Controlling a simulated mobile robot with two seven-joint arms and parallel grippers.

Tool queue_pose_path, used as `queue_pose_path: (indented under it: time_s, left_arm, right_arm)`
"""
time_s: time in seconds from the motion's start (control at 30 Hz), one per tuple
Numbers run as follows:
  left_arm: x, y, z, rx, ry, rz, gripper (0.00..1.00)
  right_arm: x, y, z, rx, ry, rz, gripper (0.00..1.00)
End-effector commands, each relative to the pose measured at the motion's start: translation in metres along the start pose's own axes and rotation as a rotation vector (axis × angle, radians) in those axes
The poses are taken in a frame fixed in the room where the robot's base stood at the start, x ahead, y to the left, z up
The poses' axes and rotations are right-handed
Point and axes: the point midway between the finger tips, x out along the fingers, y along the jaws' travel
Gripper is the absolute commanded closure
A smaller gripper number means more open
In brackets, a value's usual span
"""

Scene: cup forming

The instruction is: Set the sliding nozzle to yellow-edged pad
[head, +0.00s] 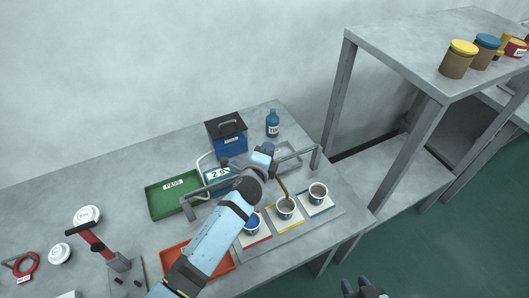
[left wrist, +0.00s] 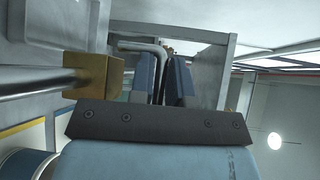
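The sliding nozzle (head: 283,190) is a thin brass-brown tube slanting down from the rail (head: 296,155). In the head view its lower end is at the cup (head: 286,210) on the yellow-edged pad (head: 290,227); I cannot tell whether it touches. A brass block (left wrist: 93,75) sits on the rail in the left wrist view. My left gripper (head: 265,151) is at the rail, just above the nozzle. In the left wrist view its fingers (left wrist: 162,80) are slightly apart, right of the block, with a bent grey bar visible between them. My right gripper (head: 358,284) is open and empty at the bottom edge.
A red-edged pad (head: 258,244) and a blue-edged pad (head: 323,209), each with a cup, flank the yellow-edged one. A green tray (head: 160,206), an orange tray (head: 221,267), a blue box (head: 229,143) and a bottle (head: 272,124) stand nearby. A shelf rises at right.

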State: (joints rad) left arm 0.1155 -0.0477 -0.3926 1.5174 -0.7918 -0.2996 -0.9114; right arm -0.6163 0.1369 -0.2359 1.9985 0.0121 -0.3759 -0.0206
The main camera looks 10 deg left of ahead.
Motion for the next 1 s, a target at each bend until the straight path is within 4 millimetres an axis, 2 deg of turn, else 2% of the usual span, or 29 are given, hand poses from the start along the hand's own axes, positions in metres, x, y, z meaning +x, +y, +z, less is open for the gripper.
queue_pose_path:
  time_s: [0.03,0.07,0.1,0.33,0.47,0.57,0.8,1.0]
  left_arm:
    - [0.0,0.0,0.0,0.0,0.0,0.0,0.71]
    - [0.0,0.0,0.0,0.0,0.0,0.0,0.65]
    - [0.0,0.0,0.0,0.0,0.0,0.0,0.62]
    - [0.0,0.0,0.0,0.0,0.0,0.0,0.62]
    - [-0.008,0.0,0.001,0.001,-0.001,-0.001,0.62]
    - [-0.023,0.002,0.001,0.002,-0.001,0.001,0.62]
    - [-0.078,0.003,0.0,0.0,0.0,0.001,0.62]
    - [-0.117,0.001,0.0,0.0,0.001,0.0,0.62]
  right_arm:
    - [0.0,0.0,0.0,-0.001,0.0,0.0,0.62]
    - [0.0,0.001,0.0,-0.001,0.0,0.001,0.62]
    - [0.0,0.001,0.001,-0.001,-0.001,0.001,0.62]
    - [0.001,0.003,0.004,-0.002,-0.007,0.005,0.62]
    - [0.002,0.004,0.006,-0.002,-0.009,0.006,0.62]
    - [0.002,0.004,0.007,-0.002,-0.009,0.006,0.62]
    - [0.005,0.003,0.009,-0.002,-0.007,0.003,0.62]
    - [0.007,0.0,0.01,-0.001,-0.003,-0.002,0.62]
